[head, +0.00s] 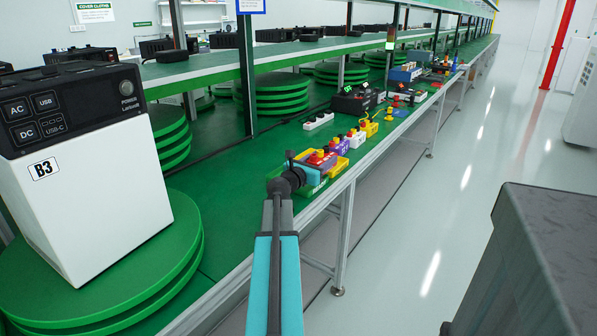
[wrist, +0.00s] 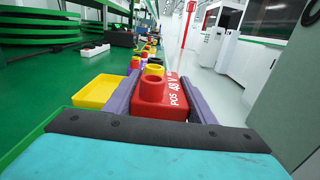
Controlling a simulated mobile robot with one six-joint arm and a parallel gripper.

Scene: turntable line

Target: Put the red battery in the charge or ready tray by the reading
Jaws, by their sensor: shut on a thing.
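The red battery (wrist: 172,104), marked "POS 48 V", fills the middle of the wrist view between the two purple fingers of my gripper (wrist: 160,92). My gripper is shut on it. In the head view, my gripper (head: 313,163) is over the near edge of the green bench, with the red battery (head: 319,157) partly hidden by the arm. A yellow tray (wrist: 97,92) lies just left of the gripper in the wrist view. In the head view yellow edges show beside the gripper (head: 340,166). I cannot read any charge or ready label.
A row of coloured units, including purple (head: 340,146) and white (head: 356,138), runs along the bench's front edge. A white strip (head: 318,121) and black box with green displays (head: 354,99) stand behind. The large B3 unit (head: 95,180) is at left.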

